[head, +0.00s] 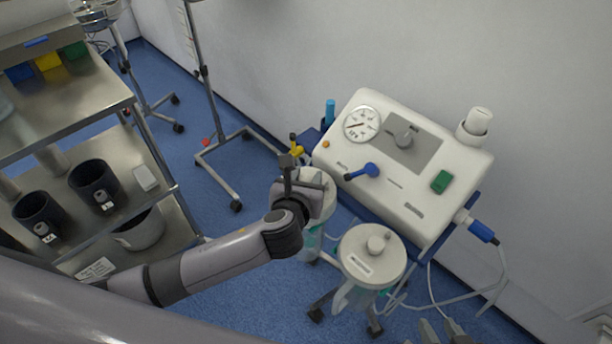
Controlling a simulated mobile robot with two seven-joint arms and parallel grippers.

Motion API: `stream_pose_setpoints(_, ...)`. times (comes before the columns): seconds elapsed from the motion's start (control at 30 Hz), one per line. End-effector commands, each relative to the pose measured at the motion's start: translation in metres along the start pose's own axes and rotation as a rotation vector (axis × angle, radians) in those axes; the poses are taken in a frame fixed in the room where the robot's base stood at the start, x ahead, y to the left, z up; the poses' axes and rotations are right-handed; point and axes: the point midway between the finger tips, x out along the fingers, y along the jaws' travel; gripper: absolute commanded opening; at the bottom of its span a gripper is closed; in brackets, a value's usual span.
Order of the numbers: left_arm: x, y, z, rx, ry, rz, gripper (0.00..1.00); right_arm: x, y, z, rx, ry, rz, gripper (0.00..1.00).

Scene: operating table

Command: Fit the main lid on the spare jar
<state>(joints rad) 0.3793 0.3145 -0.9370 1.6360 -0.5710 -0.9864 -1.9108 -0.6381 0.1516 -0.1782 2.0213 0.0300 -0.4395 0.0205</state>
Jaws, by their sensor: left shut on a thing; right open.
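My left gripper (289,166) is at the left jar (312,240), in front of the suction unit. It is shut, and a pale round lid (323,182) shows beside it above that jar. The gripper covers its grip point and part of the lid, so I cannot tell whether the lid sits on the rim. A second jar (350,298) to the right wears a pale lid (387,262) with a knob and a label too small to read. I cannot tell which jar is the spare. My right gripper (440,330) is open at the bottom edge, partly cut off.
The white suction unit (465,165) with gauge, blue lever (362,171) and yellow lever (298,151) stands behind the jars. Tubing (430,303) runs at the right. A steel shelf (85,110) with dark cups is at the left.

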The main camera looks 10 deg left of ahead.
Motion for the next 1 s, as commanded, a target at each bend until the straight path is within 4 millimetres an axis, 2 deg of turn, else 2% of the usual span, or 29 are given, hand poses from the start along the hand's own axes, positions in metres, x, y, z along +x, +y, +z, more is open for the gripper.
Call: stream_pose_setpoints(1.0,-0.0006,-0.0005,0.0014,0.000,-0.001,-0.001,0.06,-0.0076,-0.0016,-0.0111,0.003,0.003,-0.001,0.43)
